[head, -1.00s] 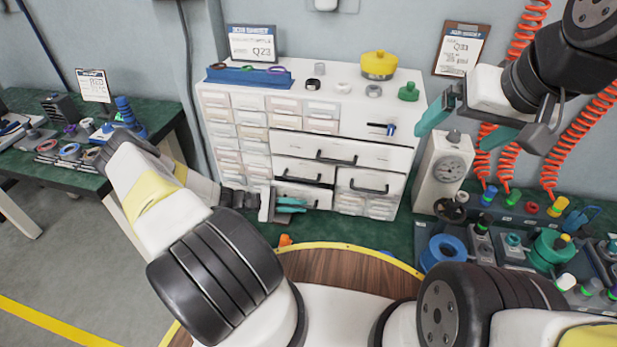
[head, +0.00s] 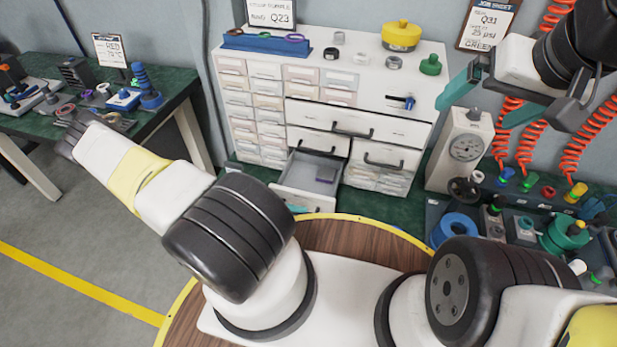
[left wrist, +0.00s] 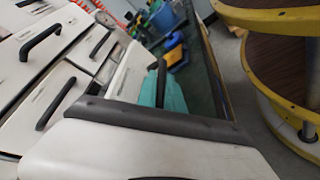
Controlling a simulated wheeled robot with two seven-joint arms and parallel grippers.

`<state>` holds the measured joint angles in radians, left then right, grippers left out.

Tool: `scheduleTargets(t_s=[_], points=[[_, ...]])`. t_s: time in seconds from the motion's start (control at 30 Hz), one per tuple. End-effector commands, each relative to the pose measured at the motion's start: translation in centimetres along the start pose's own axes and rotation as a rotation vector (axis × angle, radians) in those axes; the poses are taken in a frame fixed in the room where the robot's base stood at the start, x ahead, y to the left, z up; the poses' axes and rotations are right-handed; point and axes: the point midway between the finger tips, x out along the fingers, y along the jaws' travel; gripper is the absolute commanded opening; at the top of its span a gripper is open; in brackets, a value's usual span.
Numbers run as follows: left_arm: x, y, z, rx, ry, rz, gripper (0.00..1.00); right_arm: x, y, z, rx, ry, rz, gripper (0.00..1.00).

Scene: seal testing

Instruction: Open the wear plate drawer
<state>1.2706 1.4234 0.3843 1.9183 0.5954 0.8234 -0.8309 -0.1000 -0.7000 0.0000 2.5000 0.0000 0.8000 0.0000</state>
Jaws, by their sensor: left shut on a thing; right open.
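The white cabinet (head: 365,121) stands at the back of the green bench. Its lower-left wide drawer (head: 303,172) is pulled out and shows a grey interior with a small purple block (head: 326,175) in it. I cannot read the drawer's label. My left gripper (head: 297,209) is at the drawer's front, mostly hidden by my left arm; only a bit of teal fingertip shows. In the left wrist view its teal fingers (left wrist: 166,92) are closed around a black drawer handle (left wrist: 161,72). My right gripper (head: 492,98) is open and empty, raised in front of the wall at the right.
A closed wide drawer (head: 355,120) lies above the open one and another (head: 386,160) to its right. A gauge unit (head: 463,150) stands right of the cabinet. A round wooden table (head: 345,236) with a yellow rim is close in front of the open drawer.

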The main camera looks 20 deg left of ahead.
Motion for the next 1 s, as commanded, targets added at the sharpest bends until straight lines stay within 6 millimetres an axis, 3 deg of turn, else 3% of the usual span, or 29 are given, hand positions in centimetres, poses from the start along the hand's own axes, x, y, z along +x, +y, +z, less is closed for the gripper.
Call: scheduleTargets(t_s=[0.27,0.3,0.33,0.67,1.0], points=[[-0.1,0.0,-0.1,0.001,0.002,0.000,0.00,0.0,0.0,0.0,0.000,0.000,0.000,0.95],[-0.1,0.0,-0.1,0.001,0.002,0.000,0.20,0.0,0.0,0.0,0.000,0.000,0.000,0.95],[-0.1,0.0,-0.1,0.001,0.002,0.000,0.21,0.0,0.0,0.0,0.000,0.000,0.000,0.95],[-0.3,0.0,-0.1,0.000,0.002,0.000,0.21,0.0,0.0,0.0,0.000,0.000,0.000,0.95],[-5.5,0.0,-0.1,0.001,0.005,-0.002,0.21,0.0,0.0,0.0,0.000,0.000,0.000,0.95]])
